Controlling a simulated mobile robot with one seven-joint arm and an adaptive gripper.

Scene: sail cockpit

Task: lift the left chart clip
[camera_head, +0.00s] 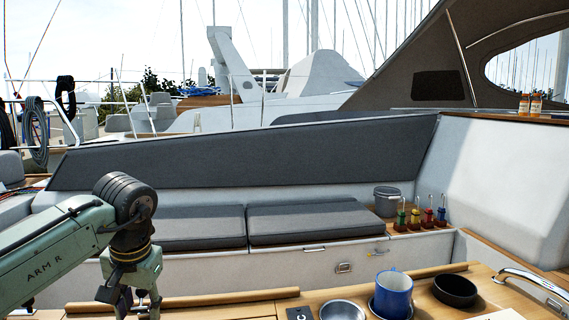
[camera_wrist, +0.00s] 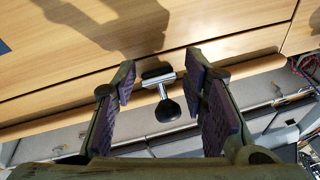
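A chart clip (camera_wrist: 160,76) shows in the wrist view, a silver piece with a dark pad at the wooden fiddle rail and a black rounded knob (camera_wrist: 168,110) towards me. My gripper (camera_wrist: 163,84) is open, with one purple-padded finger on each side of the clip and a visible gap to both. The fingers do not touch it in this view. In the head view my gripper (camera_head: 138,303) points down at the lower left, by the table. Whether this is the left clip cannot be told from the wrist view alone.
The wooden rail (camera_head: 220,299) runs along the table edge. A steel bowl (camera_head: 342,311), a blue mug (camera_head: 393,290) and a black bowl (camera_head: 455,290) stand to the right on the table. Grey cushions (camera_head: 310,220) line the bench beyond. The wooden tabletop (camera_wrist: 60,60) near the clip is mostly bare.

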